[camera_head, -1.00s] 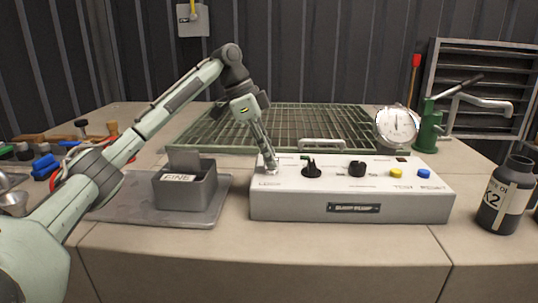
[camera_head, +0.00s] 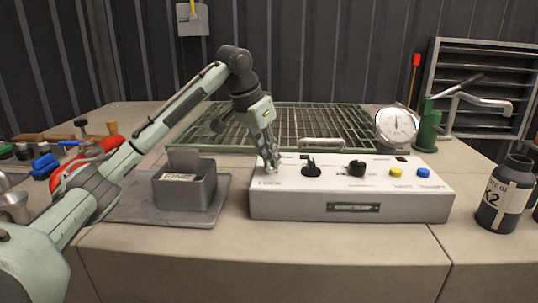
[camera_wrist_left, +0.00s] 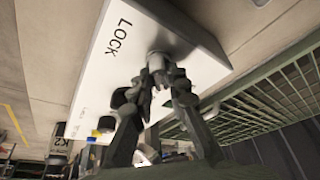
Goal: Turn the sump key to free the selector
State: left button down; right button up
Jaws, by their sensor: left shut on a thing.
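The sump pump box (camera_head: 350,210) is a pale box on the bench with a LOCK label at its left end. My left gripper (camera_head: 270,166) reaches down to the lock there and is shut on the small metal key. In the left wrist view the key (camera_wrist_left: 157,62) shows between the fingertips (camera_wrist_left: 160,78), beside the word LOCK. The fingers cover much of it, so its angle is hard to tell. The black selector knob (camera_head: 311,168) stands just right of the gripper. My right gripper is not in view.
Right of the selector are another black knob (camera_head: 357,168), a yellow button (camera_head: 397,173) and a blue button (camera_head: 423,173). A grey bin (camera_head: 186,190) on a tray stands left. A gauge (camera_head: 396,126), green hand pump (camera_head: 428,130) and dark bottle (camera_head: 505,198) stand right.

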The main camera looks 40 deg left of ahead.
pick_arm(q)
jog(key=n+y, duration=0.1)
jog(key=n, duration=0.3)
jog(key=shift+d+r+n+y, duration=0.1)
jog(key=shift+d+n+y, duration=0.05)
jog(key=shift+n+y, duration=0.2)
jog(key=shift+w+n+y, duration=0.1)
jog(key=shift+n+y, duration=0.65)
jog(key=shift+n, duration=1.2)
jog(key=c, duration=1.5)
grip_release()
jog(key=shift+g, duration=0.3)
jog(key=v, duration=1.2)
jog(key=shift+d, duration=0.2)
